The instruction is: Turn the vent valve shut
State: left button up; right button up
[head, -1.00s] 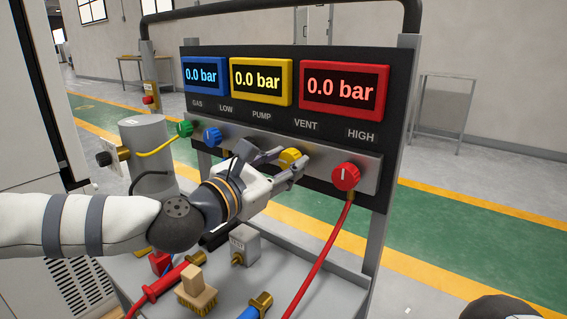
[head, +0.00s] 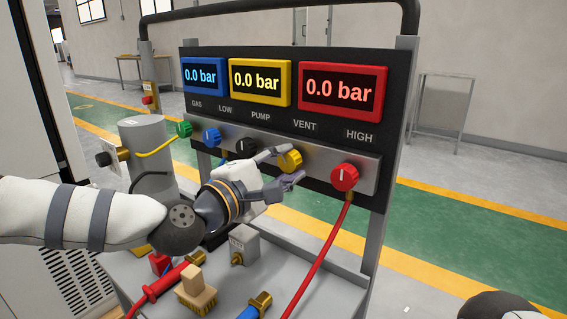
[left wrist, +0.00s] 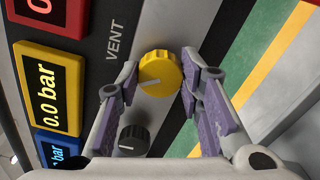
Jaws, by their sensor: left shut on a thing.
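The vent valve is a yellow ribbed knob (head: 290,160) on the sloping grey strip below the VENT label. My left gripper (head: 292,164) reaches it from the left, one finger above the knob and one below. In the left wrist view the yellow knob (left wrist: 160,70) sits between the fingertips of my left gripper (left wrist: 159,71), which is shut on it. A white mark on the knob's face points left and slightly down in that view. My right gripper is not in view.
A black knob (head: 242,147) and a blue knob (head: 211,137) are left of the vent valve. A red knob (head: 345,177) with a red hose (head: 322,248) is to its right. The yellow display (head: 260,82) reads 0.0 bar. A brush (head: 196,290) lies on the cart's shelf.

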pick_arm(q)
jog(key=m+p, duration=0.1)
jog(key=m, duration=0.4)
jog(key=shift+m, duration=0.8)
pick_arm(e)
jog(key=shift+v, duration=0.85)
pick_arm(q)
jog(key=shift+f, duration=0.1)
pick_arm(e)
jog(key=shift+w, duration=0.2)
pick_arm(q)
jog(key=o, duration=1.2)
jog(key=shift+c, duration=0.2)
jog(key=v, duration=1.2)
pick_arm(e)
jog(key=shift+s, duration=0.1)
